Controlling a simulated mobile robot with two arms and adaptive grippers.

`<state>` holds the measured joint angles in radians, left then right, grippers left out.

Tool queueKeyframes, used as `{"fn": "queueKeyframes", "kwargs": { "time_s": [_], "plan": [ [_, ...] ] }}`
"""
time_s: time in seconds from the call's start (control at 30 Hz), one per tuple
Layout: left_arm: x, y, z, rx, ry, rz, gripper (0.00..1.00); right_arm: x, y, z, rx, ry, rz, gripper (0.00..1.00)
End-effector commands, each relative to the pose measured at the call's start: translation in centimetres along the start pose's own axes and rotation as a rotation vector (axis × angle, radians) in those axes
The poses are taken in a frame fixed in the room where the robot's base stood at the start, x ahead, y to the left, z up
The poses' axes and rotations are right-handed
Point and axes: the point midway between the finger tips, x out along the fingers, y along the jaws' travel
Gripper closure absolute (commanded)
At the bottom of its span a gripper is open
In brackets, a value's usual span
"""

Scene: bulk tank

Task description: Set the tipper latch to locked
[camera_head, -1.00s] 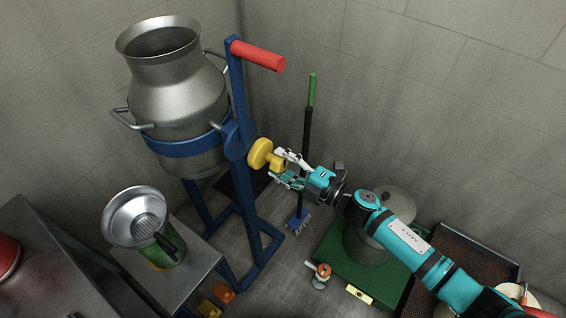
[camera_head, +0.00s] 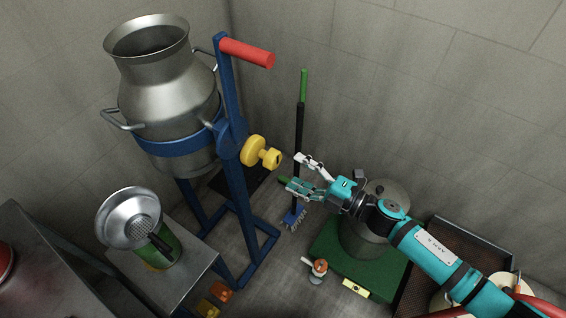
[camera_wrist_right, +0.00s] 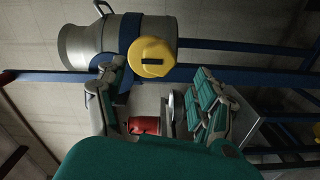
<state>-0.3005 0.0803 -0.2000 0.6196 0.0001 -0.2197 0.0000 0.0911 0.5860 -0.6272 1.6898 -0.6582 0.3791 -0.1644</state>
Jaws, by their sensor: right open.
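The tipper is a blue frame (camera_head: 231,115) that holds a steel milk can (camera_head: 165,95), which stands upright, with a red handle (camera_head: 247,53) at the top. The latch is a yellow knob (camera_head: 254,150) on the frame's right side, with a smaller grip piece facing my gripper. My right gripper (camera_head: 292,172) is open and empty, just right of the knob and apart from it. In the right wrist view the yellow knob (camera_wrist_right: 152,58) shows face on, with a dark slot, beyond the open fingers (camera_wrist_right: 157,85). My left gripper is not in view.
A steel table (camera_head: 190,245) with a funnel-topped green container (camera_head: 165,245) stands at the lower left. A broom (camera_head: 300,130) leans behind my gripper. A metal can (camera_head: 365,235) stands on a green platform (camera_head: 330,262) under my right arm.

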Motion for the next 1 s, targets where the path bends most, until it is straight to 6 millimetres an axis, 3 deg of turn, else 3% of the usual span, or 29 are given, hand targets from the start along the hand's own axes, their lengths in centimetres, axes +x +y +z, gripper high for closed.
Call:
{"fn": "queueKeyframes", "kwargs": {
  "time_s": [0.1,0.3,0.9,1.0],
  "plan": [
    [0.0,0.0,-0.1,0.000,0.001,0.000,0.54,-2.4,-0.1,0.0,0.002,0.000,-0.002,0.31],
    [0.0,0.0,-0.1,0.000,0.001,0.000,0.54,-4.6,0.0,0.0,0.000,0.000,0.000,0.31],
    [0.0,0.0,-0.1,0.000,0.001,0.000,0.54,-5.0,0.0,0.0,0.000,0.001,0.001,0.31],
    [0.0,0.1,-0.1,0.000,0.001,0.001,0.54,-5.1,-0.6,0.8,0.024,-0.027,-0.003,0.31]
  ]
}}
